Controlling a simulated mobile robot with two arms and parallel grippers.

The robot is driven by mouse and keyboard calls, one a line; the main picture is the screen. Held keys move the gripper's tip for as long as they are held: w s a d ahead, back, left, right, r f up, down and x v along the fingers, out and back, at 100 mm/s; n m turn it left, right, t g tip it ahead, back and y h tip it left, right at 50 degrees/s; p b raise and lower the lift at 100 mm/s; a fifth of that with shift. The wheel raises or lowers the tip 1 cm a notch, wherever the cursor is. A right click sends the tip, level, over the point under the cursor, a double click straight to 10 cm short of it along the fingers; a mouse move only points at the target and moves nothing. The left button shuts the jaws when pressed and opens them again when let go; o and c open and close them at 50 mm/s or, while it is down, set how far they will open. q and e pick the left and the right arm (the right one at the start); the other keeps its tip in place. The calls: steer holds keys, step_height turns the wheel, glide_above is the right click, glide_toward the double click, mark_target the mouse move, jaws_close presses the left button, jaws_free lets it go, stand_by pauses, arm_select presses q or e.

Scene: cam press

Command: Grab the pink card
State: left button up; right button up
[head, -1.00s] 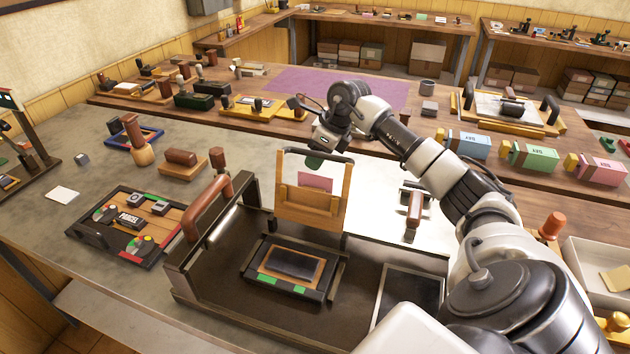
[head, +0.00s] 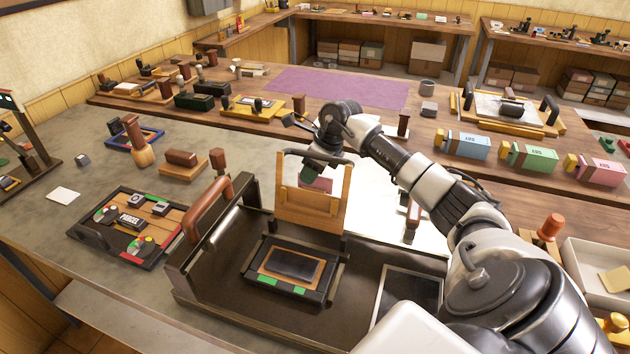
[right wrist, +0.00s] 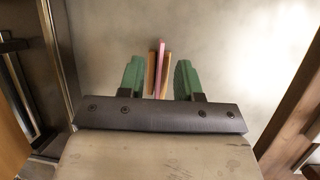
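The pink card (head: 322,184) shows in the head view through the opening of an upright wooden frame (head: 308,213), which hides part of it. In the right wrist view the pink card (right wrist: 161,67) stands on edge, seen as a thin strip between two wooden pieces (right wrist: 151,71). My right gripper (right wrist: 159,80) is open, with one green fingertip on each side of the card and a gap on both sides. In the head view my right gripper (head: 307,175) is low behind the wooden frame and partly hidden. My left gripper is not in view.
The dark press (head: 225,285) with a brown handle (head: 208,208) stands in front. A wooden stamp block (head: 182,163) and a parts tray (head: 105,248) lie to the left. Pink, green and blue boxes line the right. A purple mat (head: 340,88) lies behind.

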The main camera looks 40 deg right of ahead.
steer(key=shift+c, duration=0.3)
jaws_close()
stand_by(0.3)
